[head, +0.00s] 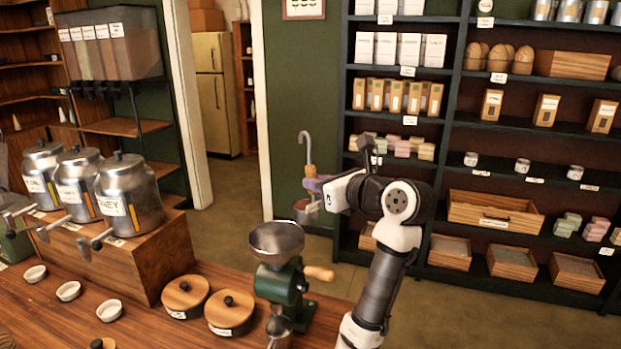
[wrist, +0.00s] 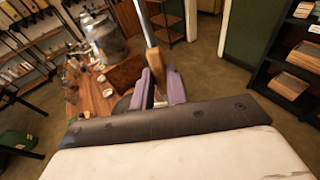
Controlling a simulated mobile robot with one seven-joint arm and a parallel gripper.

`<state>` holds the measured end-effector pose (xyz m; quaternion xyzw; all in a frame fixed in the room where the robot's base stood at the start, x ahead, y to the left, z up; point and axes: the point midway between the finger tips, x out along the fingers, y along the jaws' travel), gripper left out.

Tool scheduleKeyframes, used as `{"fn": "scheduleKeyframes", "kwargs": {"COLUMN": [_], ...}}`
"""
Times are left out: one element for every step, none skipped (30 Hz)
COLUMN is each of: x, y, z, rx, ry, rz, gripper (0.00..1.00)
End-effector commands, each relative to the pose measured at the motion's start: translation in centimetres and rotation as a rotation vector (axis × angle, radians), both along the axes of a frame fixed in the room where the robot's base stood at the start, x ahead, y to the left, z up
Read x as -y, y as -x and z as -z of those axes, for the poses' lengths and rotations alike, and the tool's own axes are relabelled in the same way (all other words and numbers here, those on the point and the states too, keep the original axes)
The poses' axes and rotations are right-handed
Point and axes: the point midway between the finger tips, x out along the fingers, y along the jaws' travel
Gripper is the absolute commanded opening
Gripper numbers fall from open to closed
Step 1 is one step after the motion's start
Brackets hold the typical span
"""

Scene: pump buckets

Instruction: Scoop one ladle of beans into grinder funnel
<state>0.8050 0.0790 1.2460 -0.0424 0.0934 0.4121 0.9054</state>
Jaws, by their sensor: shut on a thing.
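My gripper (head: 314,185) is shut on the handle of a metal ladle (head: 306,152). The ladle hangs upright, hooked end up, its bowl (head: 305,213) below my fingers. I cannot tell whether beans are in the bowl. The green grinder (head: 274,284) stands on the wooden counter, with a wide metal funnel (head: 276,239) on top and a wooden crank handle (head: 319,273). In the picture, the ladle bowl is above and right of the funnel, apart from it. In the wrist view, my purple fingers (wrist: 158,90) close around the handle (wrist: 148,28); the bowl is not clear there.
Two wooden-lidded pots (head: 185,297) (head: 230,313) stand left of the grinder. Metal canisters (head: 127,195) sit on a wooden block, with small white bowls (head: 69,291) before them. A metal cup (head: 279,331) stands by the grinder's front. Shelves (head: 440,180) stand behind my arm.

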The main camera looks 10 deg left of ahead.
Motion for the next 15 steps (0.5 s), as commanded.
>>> {"fn": "scheduleKeyframes", "kwargs": {"x": [0.0, 0.0, -0.1, -0.2, -0.2, -0.4, -0.5, -0.6, -0.9, -1.1, -1.3, -1.5, -1.8, -1.9, -2.2], "y": [0.0, 0.1, 0.1, 0.2, 0.3, 0.5, 0.6, 0.8, 1.0, 1.3, 1.5, 1.8, 2.0, 2.2, 2.5], "z": [-0.1, -0.1, -0.1, 0.0, 0.0, 0.0, -0.1, -0.1, -0.1, -0.1, -0.1, -0.2, -0.2, -0.2, -0.2], "rx": [0.002, 0.004, 0.007, 0.012, 0.018, 0.028, 0.037, 0.047, 0.063, 0.077, 0.091, 0.110, 0.125, 0.139, 0.158], "ry": [0.001, 0.002, 0.006, 0.010, 0.015, 0.024, 0.032, 0.041, 0.056, 0.069, 0.079, 0.096, 0.109, 0.121, 0.137], "rz": [0.000, 0.000, 0.000, 0.000, 0.000, 0.000, 0.001, 0.001, 0.001, 0.000, 0.000, 0.000, -0.001, -0.001, -0.001], "gripper": [0.00, 0.00, 0.00, 0.00, 0.00, 0.00, 0.00, 0.00, 0.00, 0.00, 0.00, 0.00, 0.00, 0.00, 0.00]}}
